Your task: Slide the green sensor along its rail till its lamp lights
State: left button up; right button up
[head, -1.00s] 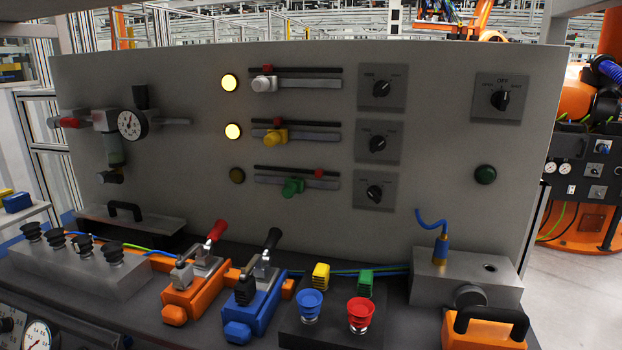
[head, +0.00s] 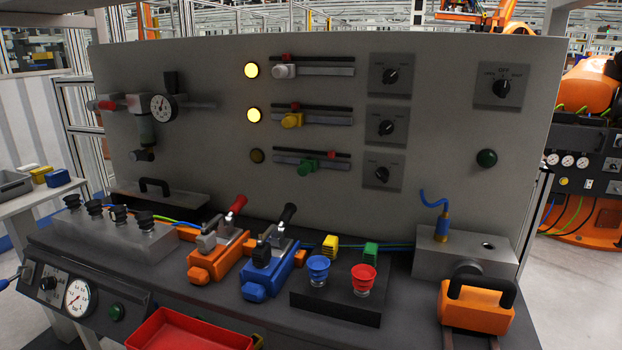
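The green sensor (head: 306,168) sits on the lowest of three rails (head: 335,163) on the grey upright panel. A red marker (head: 331,154) is on the dark strip above that rail, to the right of the sensor. The lamp (head: 257,156) left of this rail is dark amber and unlit. The yellow sensor (head: 291,120) and the white sensor (head: 284,71) sit on the rails above, close to their red markers, and their lamps (head: 254,115) glow yellow. Neither of my grippers is in view.
Rotary switches (head: 382,174) stand right of the rails. Below are orange (head: 208,268) and blue (head: 262,275) toggle clamps, blue and red push buttons (head: 363,279), a block with a blue cable (head: 462,253) and a red tray (head: 190,332). The space before the rails is clear.

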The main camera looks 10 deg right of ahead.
aim_at(308, 165)
jog(key=z, duration=0.1)
jog(key=k, duration=0.7)
jog(key=u, duration=1.1)
jog(key=i, duration=0.95)
jog(key=z, duration=0.65)
jog(key=i, duration=0.75)
jog(key=z, duration=0.8)
